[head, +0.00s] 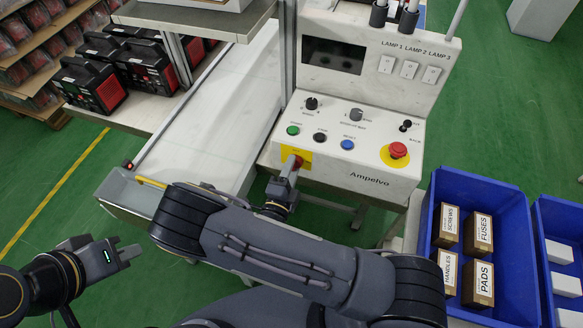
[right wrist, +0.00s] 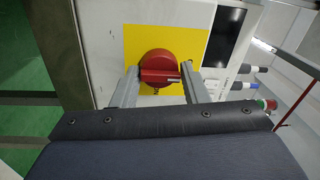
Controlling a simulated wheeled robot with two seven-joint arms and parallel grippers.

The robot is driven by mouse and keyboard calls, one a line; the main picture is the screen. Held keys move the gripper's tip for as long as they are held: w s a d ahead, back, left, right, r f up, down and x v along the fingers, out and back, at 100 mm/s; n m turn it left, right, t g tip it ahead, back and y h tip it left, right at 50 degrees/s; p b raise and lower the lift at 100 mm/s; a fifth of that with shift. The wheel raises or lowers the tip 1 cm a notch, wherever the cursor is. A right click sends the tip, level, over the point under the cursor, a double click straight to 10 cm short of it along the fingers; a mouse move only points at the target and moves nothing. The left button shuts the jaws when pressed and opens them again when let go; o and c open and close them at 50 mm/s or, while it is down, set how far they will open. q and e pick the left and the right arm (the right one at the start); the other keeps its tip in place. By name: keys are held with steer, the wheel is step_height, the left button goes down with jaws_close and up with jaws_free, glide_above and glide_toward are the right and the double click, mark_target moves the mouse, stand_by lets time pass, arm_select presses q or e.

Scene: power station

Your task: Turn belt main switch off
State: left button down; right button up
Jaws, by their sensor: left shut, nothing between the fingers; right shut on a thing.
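The belt main switch is a red rotary knob (right wrist: 158,62) on a yellow plate (right wrist: 195,40). In the head view, the yellow plate (head: 302,153) is at the lower left of the white control panel's front, and the red knob (head: 298,161) is partly hidden by my gripper. My right gripper (head: 291,167) is shut on the knob. In the right wrist view, its fingers (right wrist: 163,84) stand on either side of the knob's raised bar, which lies across the picture with a pale mark at its right end. My left gripper (head: 132,251) is shut, empty, at the lower left.
The control panel (head: 385,180) also carries a red emergency button (head: 398,150), a blue button (head: 347,144) and a green button (head: 293,130). A conveyor belt (head: 225,100) lies left of it. Blue crates with boxes (head: 510,210) stand at the right. Green floor is open at the left.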

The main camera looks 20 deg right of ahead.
steer(key=shift+f+n, duration=0.25)
steer(key=shift+n, duration=0.05)
steer(key=o, duration=0.7)
steer(key=shift+o, duration=1.1)
steer(key=shift+r, duration=0.1)
